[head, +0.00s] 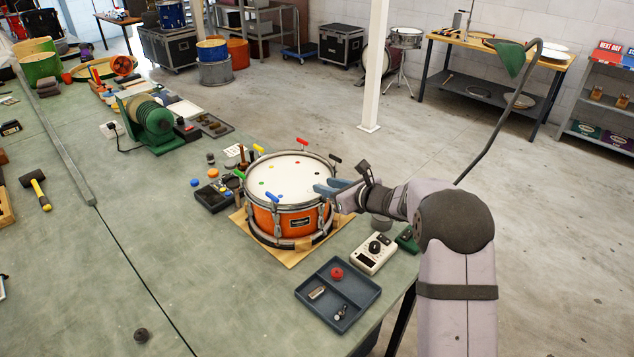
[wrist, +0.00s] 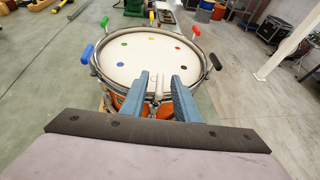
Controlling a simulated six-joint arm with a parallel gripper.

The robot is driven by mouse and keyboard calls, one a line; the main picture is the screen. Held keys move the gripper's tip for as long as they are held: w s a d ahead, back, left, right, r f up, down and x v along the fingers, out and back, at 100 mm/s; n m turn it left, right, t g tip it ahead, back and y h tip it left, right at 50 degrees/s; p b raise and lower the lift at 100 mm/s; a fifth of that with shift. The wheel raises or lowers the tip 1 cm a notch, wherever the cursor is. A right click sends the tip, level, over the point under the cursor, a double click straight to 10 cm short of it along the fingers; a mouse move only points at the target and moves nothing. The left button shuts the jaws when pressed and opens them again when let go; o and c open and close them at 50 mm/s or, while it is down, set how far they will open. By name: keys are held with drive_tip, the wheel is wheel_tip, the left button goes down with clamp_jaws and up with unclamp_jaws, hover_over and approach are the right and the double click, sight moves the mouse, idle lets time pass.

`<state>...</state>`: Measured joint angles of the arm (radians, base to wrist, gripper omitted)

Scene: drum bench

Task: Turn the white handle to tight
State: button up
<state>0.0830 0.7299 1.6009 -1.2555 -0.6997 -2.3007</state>
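An orange snare drum (head: 289,213) with a pale head and a metal rim sits on a wooden board. Coloured handles stand around its rim. In the wrist view, the white handle (wrist: 158,84) is at the near side of the rim, between the blue-grey fingers of my gripper (wrist: 160,80). The fingers look apart, one on each side of it; contact cannot be made out. In the head view, my gripper (head: 330,188) is at the drum's right edge and hides the white handle. How tight the handle is cannot be seen.
Other handles around the rim are blue (wrist: 86,54), green (wrist: 104,22), red (wrist: 196,30) and black (wrist: 215,61). A dark tray (head: 338,293) and a white device with a knob (head: 374,254) lie near the drum.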

drive_tip(key=shift+p+x, duration=1.15)
drive_tip(key=shift+x, duration=1.55)
clamp_jaws()
